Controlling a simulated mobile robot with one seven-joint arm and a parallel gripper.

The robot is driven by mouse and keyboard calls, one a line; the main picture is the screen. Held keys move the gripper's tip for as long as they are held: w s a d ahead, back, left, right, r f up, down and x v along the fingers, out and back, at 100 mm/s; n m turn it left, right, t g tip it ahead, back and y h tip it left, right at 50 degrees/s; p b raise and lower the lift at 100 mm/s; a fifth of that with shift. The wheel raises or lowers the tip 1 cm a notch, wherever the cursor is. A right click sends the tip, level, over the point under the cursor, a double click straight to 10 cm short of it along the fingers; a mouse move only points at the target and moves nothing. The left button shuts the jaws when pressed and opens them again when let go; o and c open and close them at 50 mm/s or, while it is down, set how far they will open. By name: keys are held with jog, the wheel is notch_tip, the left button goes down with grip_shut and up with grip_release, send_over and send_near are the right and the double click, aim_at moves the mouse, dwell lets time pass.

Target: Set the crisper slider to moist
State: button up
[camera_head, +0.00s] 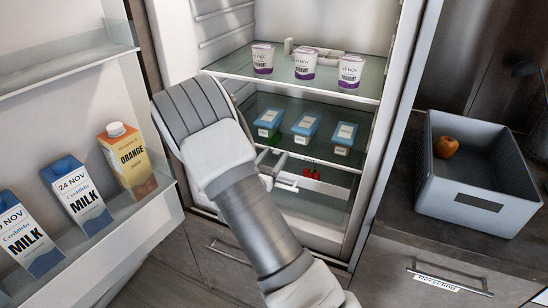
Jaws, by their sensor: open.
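The crisper drawer (335,190) is low in the open fridge, below the shelf with blue-lidded tubs. It has a pale front strip, and red produce (311,173) shows inside. The slider and its moist marking are too small to make out, and my arm hides the drawer's left part. My gripper (284,182) is at the left part of the drawer front, partly hidden behind my arm. It appears empty, with its jaws open. I cannot tell whether it touches the drawer or the slider.
Yoghurt cups (305,64) stand on the upper shelf, blue-lidded tubs (305,128) on the one below. The open fridge door at left holds milk cartons (77,195) and an orange juice carton (127,160). A grey crate (480,188) with an orange fruit (446,147) stands on the right counter.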

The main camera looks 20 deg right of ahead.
grip_shut()
dwell(1.4)
